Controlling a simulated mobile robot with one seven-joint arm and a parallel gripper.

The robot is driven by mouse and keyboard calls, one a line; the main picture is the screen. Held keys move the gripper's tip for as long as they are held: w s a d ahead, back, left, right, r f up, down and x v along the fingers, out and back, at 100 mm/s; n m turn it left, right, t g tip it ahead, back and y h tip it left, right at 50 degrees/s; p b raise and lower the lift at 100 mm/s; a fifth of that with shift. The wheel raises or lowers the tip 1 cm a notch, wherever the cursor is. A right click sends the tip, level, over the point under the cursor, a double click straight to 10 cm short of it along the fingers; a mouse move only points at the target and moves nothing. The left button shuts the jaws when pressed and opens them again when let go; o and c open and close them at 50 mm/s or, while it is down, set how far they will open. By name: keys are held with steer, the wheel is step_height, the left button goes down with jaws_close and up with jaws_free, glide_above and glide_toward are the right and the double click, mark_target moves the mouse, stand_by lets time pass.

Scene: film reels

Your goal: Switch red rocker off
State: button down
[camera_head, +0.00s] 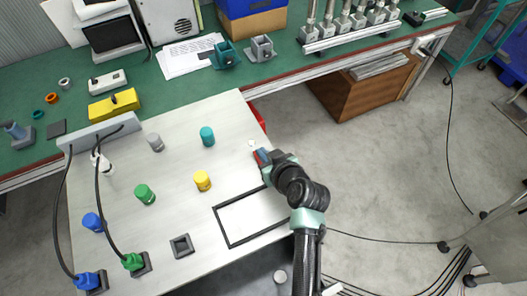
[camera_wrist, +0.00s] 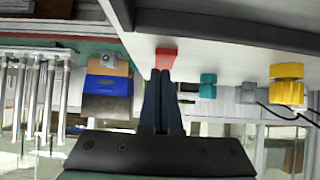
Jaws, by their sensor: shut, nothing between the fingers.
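The red rocker (camera_wrist: 166,58) shows in the wrist view as a small red block on the pale panel, directly beyond my fingertips. Its lower part is hidden behind them, and I cannot tell whether they touch it or which way it is tilted. In the head view, my gripper (camera_head: 264,156) is low at the right edge of the white panel (camera_head: 175,210) and largely covers the rocker; only a trace of red shows there. In the wrist view, my gripper (camera_wrist: 159,76) has its two dark fingers pressed together, with nothing between them.
On the panel stand a teal cylinder (camera_head: 207,136), a yellow one (camera_head: 202,180), a green one (camera_head: 145,194) and a black rectangular outline (camera_head: 250,218). Cabled blue (camera_head: 87,281) and green (camera_head: 132,261) plugs are at front left. A green bench (camera_head: 160,75) runs behind.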

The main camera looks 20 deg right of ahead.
steer(key=shift+w+r+g+p, duration=0.2)
steer(key=shift+g+p, duration=0.2)
steer(key=shift+p, duration=0.5)
steer(key=shift+f+b, duration=0.3)
steer(key=shift+f, duration=0.1)
steer(key=shift+w+r, duration=0.3)
steer(key=shift+w, duration=0.4)
